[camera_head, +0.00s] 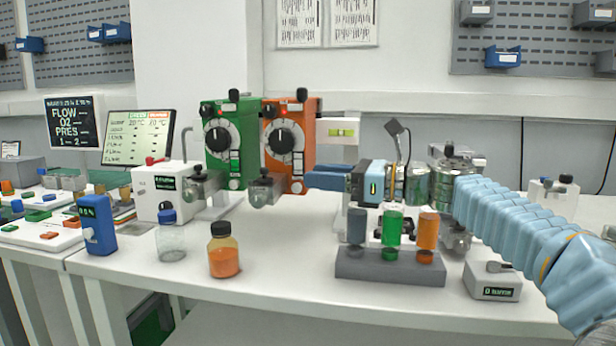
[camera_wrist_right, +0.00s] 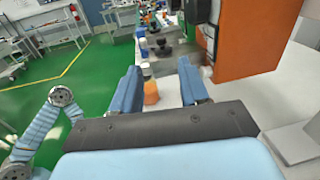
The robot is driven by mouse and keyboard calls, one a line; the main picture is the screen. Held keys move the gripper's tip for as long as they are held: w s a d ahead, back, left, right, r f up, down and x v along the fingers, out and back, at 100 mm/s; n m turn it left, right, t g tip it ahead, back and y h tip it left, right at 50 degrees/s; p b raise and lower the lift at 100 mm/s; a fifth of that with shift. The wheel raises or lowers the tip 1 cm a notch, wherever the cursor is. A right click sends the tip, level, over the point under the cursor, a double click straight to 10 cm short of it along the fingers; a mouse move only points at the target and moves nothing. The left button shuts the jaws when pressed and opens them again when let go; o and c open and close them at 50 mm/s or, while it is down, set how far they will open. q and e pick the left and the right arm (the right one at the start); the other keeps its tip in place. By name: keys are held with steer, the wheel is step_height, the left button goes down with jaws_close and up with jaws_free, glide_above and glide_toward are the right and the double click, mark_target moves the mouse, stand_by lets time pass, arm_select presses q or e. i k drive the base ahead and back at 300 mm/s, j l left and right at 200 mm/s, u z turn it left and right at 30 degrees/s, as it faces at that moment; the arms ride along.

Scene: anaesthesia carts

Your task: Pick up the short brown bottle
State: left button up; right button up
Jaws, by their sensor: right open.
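The short brown bottle (camera_head: 223,258) stands upright near the front edge of the white table, left of centre in the head view. It has a black cap, amber glass and an orange lower part. My right gripper (camera_head: 312,178) is open and empty, held above the table, to the right of the bottle and farther back, with its fingers pointing left. In the right wrist view its two blue fingers (camera_wrist_right: 160,88) are spread apart. A small orange shape (camera_wrist_right: 151,93) shows between them; I cannot tell for sure that it is the bottle. My left gripper cannot be made out.
A clear jar (camera_head: 170,242) stands just left of the bottle. Green (camera_head: 229,143) and orange (camera_head: 289,146) vaporizers stand behind. Bare table lies between bottle and rack.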

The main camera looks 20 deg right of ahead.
mark_target(222, 252)
steer(key=k, duration=1)
